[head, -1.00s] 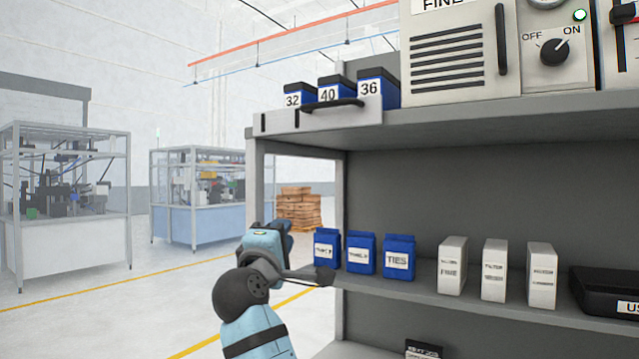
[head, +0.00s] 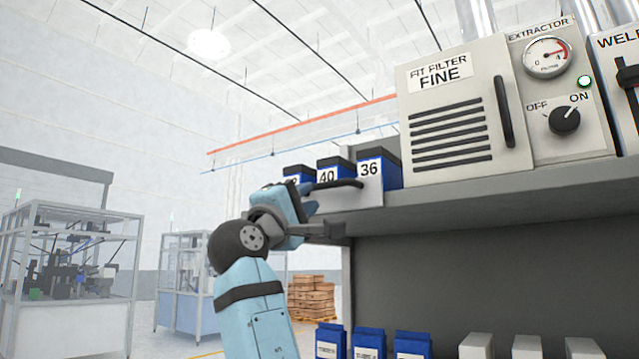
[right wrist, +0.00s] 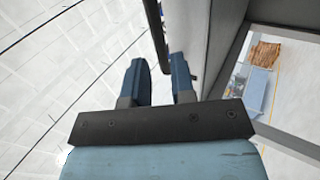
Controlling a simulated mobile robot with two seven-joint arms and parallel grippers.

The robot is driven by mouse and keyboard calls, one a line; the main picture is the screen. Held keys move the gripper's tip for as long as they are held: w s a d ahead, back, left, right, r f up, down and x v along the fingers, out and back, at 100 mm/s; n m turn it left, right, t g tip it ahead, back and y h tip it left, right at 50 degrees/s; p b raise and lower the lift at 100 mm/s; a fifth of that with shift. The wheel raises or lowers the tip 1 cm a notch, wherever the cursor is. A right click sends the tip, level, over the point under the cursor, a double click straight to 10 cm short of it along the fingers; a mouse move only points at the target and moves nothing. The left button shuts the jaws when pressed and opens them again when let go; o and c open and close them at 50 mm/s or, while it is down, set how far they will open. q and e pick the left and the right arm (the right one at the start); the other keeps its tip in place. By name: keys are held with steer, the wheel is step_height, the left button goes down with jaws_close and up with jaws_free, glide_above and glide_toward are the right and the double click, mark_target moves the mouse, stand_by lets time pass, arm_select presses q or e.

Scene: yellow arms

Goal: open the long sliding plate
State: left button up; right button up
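The long sliding plate (head: 370,193) is a pale grey panel at the left end of the upper shelf, in front of blue boxes. It carries a black bar handle (head: 340,185). My right gripper (head: 312,206) is at the plate's left end, close to the handle, and covers part of the plate. In the right wrist view its two blue fingers (right wrist: 157,75) are apart, with the black handle (right wrist: 155,30) running toward the gap between their tips. I cannot tell whether they touch it. My left gripper is not in view.
Blue boxes marked 40 (head: 328,172) and 36 (head: 378,167) stand behind the plate. A cream filter cabinet (head: 455,120) stands to their right on the grey shelf (head: 480,203). Blue packets (head: 369,341) sit below. The air left of the shelf is open.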

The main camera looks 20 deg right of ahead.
mark_target(318, 188)
steer(key=x, duration=0.6)
steer(key=shift+p, duration=0.4)
steer(key=shift+f, duration=0.1)
jaws_close()
